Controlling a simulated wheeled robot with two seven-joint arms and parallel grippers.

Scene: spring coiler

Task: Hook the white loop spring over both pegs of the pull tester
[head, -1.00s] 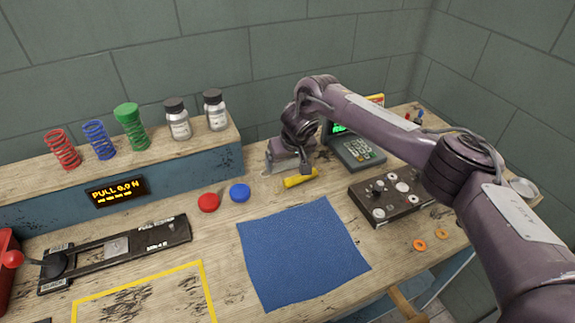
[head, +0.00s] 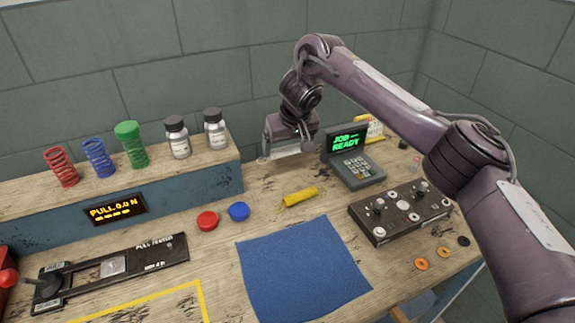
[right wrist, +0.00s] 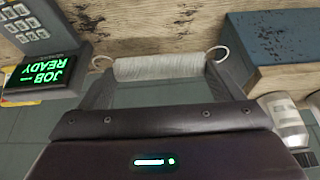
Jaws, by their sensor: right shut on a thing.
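My right gripper (right wrist: 158,80) is shut on the white loop spring (right wrist: 160,67). In the right wrist view the spring is a tight white coil lying across the fingertips, with a round metal loop standing out at each end. In the head view the right gripper (head: 268,154) hangs above the back of the bench, just right of the raised shelf; the spring is hard to make out there. The pull tester (head: 150,258) is a dark plate at the front left, well away from the gripper. Its pegs are too small to tell clearly. My left gripper is out of view.
The shelf (head: 190,178), with coloured springs and bottles on top, borders the gripper's left. A yellow tool (head: 299,196), red cap (head: 207,221), blue cap (head: 239,211) and blue mat (head: 300,270) lie in front. A keypad terminal (head: 355,160) and knob box (head: 400,212) stand right.

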